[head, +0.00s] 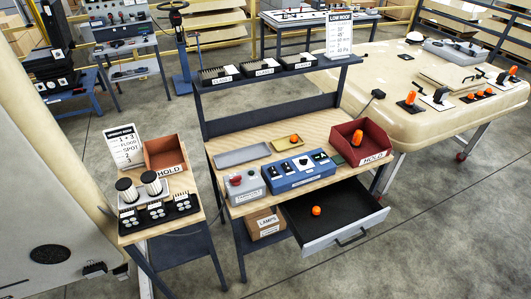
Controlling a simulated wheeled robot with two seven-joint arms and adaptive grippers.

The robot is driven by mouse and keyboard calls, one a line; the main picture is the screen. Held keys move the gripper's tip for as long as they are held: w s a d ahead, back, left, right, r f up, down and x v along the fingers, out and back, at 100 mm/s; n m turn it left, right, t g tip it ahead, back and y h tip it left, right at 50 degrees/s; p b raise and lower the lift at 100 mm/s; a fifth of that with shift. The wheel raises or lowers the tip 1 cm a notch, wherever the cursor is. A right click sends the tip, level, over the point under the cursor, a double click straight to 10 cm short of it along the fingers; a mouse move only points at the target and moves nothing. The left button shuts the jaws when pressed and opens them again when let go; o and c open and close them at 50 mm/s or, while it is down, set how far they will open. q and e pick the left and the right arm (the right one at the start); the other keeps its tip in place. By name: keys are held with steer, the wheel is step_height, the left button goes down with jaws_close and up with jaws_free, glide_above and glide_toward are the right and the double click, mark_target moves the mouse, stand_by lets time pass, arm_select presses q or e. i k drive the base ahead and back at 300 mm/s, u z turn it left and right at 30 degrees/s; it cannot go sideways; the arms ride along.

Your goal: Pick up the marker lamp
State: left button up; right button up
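Several small orange lamps are in view; none is labelled as the marker lamp. One orange lamp (316,211) lies in the open dark drawer (345,207) under the middle bench. Another orange lamp (357,137) is in the red HOLD bin (374,157) at the bench's right end. More orange lamps (410,98) stand on the cream roof panel at right. Neither of my grippers is in view.
The pulled-out drawer juts in front of the bench (223,160). A blue switch box (300,171) and a grey box with a red button (244,186) stand along its front edge. A side table with jars (128,190) and another HOLD bin (165,153) is at left. The front floor is clear.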

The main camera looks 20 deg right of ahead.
mark_target(294, 138)
steer(key=u, duration=0.25)
steer(key=k, duration=0.5)
steer(key=z, duration=0.75)
steer(key=i, duration=1.45)
steer(key=u, duration=0.3)
